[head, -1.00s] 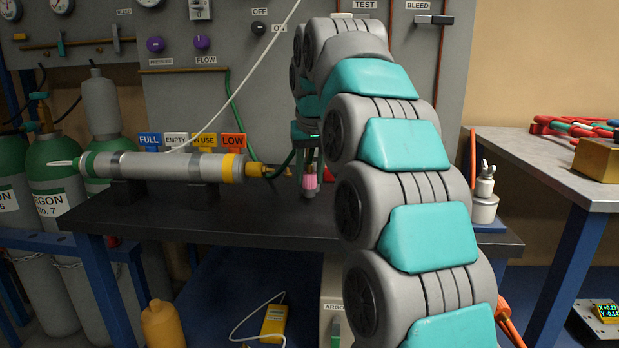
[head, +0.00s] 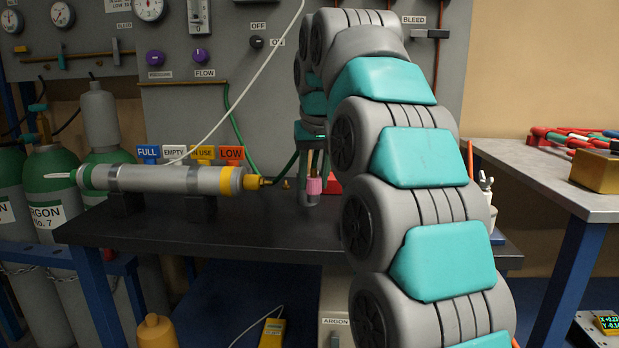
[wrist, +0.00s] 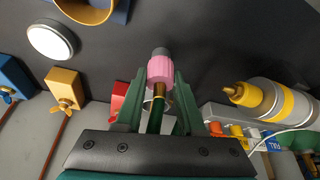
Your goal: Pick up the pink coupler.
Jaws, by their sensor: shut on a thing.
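The pink coupler (wrist: 160,70) shows in the wrist view between the two green fingers of my gripper (wrist: 159,78). A dark grey end stands beyond it, and a brass and green stem runs from it back towards my palm. In the head view the coupler (head: 314,186) hangs below my gripper (head: 313,165), in front of the panel and over the dark bench. My gripper is shut on it. The far side of the coupler and the exact finger contact are hidden.
A grey cylinder (head: 165,180) with a brass tip lies on the bench (head: 240,225) to the left. Coloured tags (head: 203,153) stand behind it. A red block (head: 331,184) is close behind the coupler. A second table (head: 560,185) stands at right.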

